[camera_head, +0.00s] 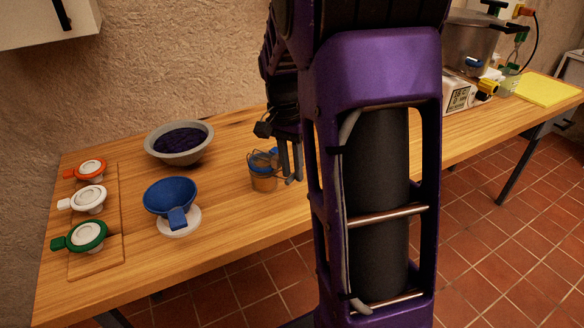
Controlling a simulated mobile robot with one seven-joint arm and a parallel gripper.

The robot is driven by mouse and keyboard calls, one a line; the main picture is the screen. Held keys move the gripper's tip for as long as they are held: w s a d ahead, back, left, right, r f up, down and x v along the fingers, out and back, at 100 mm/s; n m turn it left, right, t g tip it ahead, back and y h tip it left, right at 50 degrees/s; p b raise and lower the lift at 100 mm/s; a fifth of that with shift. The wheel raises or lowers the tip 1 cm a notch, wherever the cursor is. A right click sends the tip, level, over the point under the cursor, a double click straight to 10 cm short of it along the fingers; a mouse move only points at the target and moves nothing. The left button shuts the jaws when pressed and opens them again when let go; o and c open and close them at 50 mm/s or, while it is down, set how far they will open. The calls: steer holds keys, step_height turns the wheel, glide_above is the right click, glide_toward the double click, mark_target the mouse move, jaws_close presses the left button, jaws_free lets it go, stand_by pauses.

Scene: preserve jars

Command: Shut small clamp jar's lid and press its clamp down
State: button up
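The small clamp jar (263,183) stands upright on the wooden table, left of my arm. It is glass with orange-brown contents and has thin wire around its top. A blue part, likely its lid, shows at the top right, partly behind my gripper; how far the lid is closed and the clamp's position are too small to tell. My gripper (293,180) points down, with its dark fingers at the jar's right side. I cannot tell whether they touch it or how wide they are open.
A grey bowl (195,134) of dark contents and a blue funnel (169,196) on a white base stand left. Orange, white and green clamp lids lie on a board (95,262). A pot (471,50), a display device (459,97) and a yellow mat (545,90) are right.

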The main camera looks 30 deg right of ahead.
jaws_close()
